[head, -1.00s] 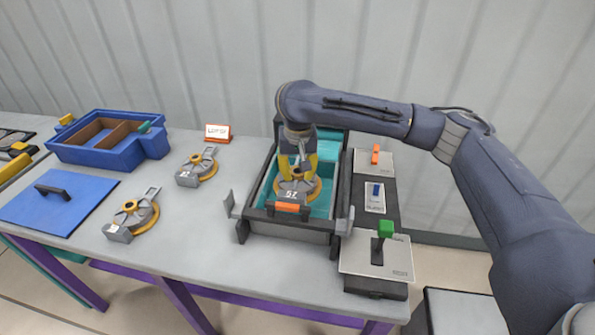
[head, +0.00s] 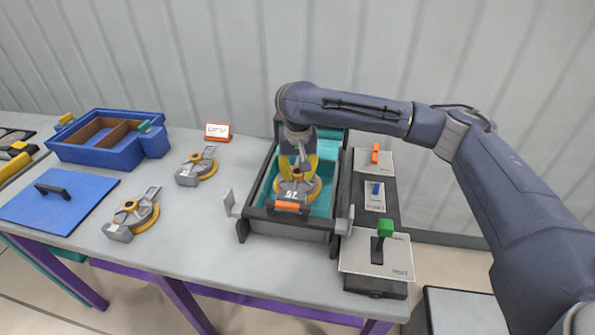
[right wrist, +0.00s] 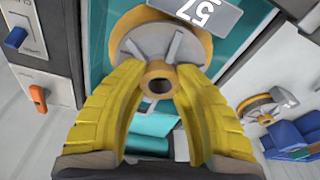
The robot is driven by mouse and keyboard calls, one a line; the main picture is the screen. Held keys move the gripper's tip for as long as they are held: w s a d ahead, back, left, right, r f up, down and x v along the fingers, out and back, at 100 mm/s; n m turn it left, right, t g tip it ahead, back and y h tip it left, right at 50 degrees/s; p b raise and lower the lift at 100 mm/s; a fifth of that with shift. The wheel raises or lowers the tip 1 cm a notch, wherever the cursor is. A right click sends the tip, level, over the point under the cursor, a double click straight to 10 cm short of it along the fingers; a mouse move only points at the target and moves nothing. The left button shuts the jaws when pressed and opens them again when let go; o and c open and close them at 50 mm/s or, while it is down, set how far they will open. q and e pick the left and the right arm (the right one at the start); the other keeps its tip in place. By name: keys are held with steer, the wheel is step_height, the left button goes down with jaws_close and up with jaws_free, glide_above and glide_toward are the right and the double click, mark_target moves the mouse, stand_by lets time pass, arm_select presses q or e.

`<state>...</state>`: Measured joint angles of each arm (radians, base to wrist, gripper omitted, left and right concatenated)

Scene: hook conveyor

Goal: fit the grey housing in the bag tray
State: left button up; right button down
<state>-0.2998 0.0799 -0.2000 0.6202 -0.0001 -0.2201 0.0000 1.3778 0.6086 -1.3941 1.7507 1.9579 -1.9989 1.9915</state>
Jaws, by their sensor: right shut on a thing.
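My right gripper (head: 298,164) has its yellow fingers pointing down into a dark-framed tray (head: 258,228) with a teal lining, which I take for the bag tray. It is shut on the raised hub of a grey housing (head: 297,189) with an orange ring and a number label. The right wrist view shows my right gripper's fingers (right wrist: 160,85) on either side of the hub of this housing (right wrist: 150,42), with teal lining around it. The housing is inside the tray's outline; I cannot tell whether it touches the floor. My left gripper is not in view.
Two similar housings (head: 133,214) (head: 198,167) lie on the grey table left of the tray. A blue divided bin (head: 105,150) and a blue lid (head: 58,202) are farther left. Control panels with a green-knobbed lever (head: 384,233) and a blue switch (head: 375,190) stand right of the tray.

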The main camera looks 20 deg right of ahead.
mark_target(297, 173)
steer(key=shift+f, duration=3.55)
stand_by(1.0)
steer(key=c, duration=1)
jaws_free()
steer(key=shift+c, duration=0.2)
steer(key=r, duration=0.3)
steer(key=s+r, duration=0.1)
steer(key=r, duration=0.6)
steer(key=shift+s+a+r, duration=0.15)
steer(key=shift+r, duration=0.15)
steer(key=shift+s+r, duration=0.1)
steer(key=shift+r, duration=0.5)
steer(key=shift+a, duration=0.1)
